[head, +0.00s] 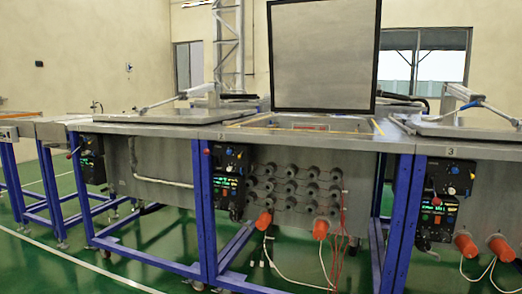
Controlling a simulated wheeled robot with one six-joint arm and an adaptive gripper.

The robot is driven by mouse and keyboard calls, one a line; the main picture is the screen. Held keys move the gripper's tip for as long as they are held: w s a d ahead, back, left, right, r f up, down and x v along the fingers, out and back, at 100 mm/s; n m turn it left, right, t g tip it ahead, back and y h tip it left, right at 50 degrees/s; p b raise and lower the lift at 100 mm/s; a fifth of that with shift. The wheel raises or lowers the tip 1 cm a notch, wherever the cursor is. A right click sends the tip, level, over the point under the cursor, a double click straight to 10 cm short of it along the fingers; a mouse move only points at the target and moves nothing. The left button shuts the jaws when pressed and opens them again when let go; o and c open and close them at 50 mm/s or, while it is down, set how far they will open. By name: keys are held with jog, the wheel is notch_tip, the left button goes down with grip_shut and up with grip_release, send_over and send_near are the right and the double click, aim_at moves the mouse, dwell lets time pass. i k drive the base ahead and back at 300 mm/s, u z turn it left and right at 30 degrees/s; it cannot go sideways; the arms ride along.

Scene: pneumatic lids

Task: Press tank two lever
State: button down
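The middle tank (285,141) stands between two similar tanks, and its large square lid (325,55) is raised upright above it. Its black control panel (230,172) is on the front left, with small knobs, a red knob and lit green and orange displays. A small red-tipped part (207,152), possibly the lever, sticks out at the panel's upper left. I cannot tell the lever's position at this size. My gripper is not in view.
Blue frame legs (208,220) stand along the front. Orange plugs (264,220) and loose cables hang below the middle tank. Green floor (60,265) is clear at front left.

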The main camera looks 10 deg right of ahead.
aim_at(207, 151)
jog(key=z, duration=0.1)
jog(key=i, duration=1.3)
jog(key=u, duration=1.65)
jog(key=k, duration=0.75)
jog(key=z, duration=0.65)
jog(key=i, duration=0.5)
jog(key=u, duration=0.05)
